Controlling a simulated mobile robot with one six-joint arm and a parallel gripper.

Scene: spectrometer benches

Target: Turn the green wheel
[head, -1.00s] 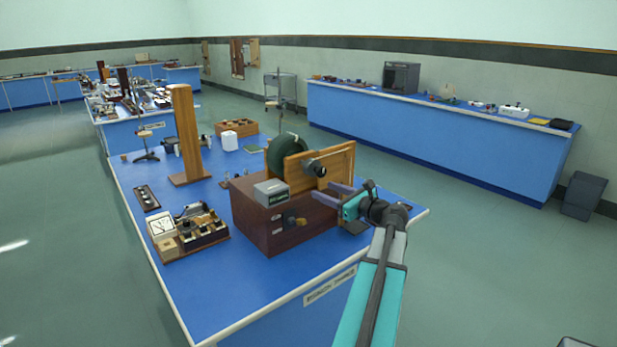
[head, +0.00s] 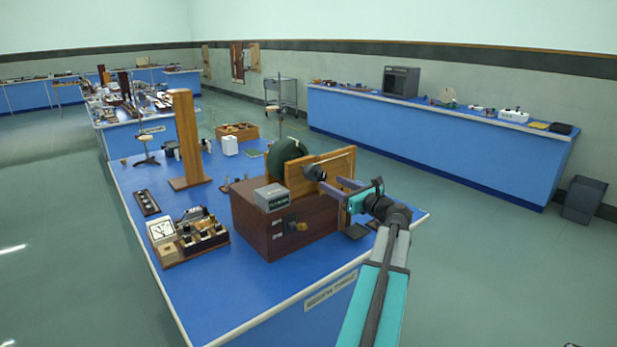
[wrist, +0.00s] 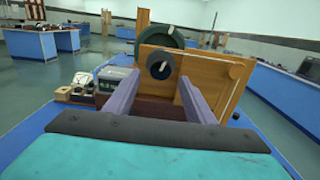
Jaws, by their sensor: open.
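The green wheel (head: 288,150) is a dark green disc standing upright on the dark red-brown box (head: 280,222). A wooden board (head: 336,172) stands in front of it and hides part of it. In the wrist view the wheel (wrist: 164,37) shows above the board, beyond the fingers. A dark round knob (head: 314,173) sticks out from the board, and it also shows in the wrist view (wrist: 160,66). My gripper (head: 342,190) is open and empty, just right of the knob in the head view. In the wrist view the knob lies between and beyond my fingertips (wrist: 159,84).
A small grey display unit (head: 271,197) sits on the box's front left corner. A meter apparatus (head: 189,235) and a tall wooden post (head: 187,137) stand on the bench's left side. The blue bench top is clear (head: 210,290) in front.

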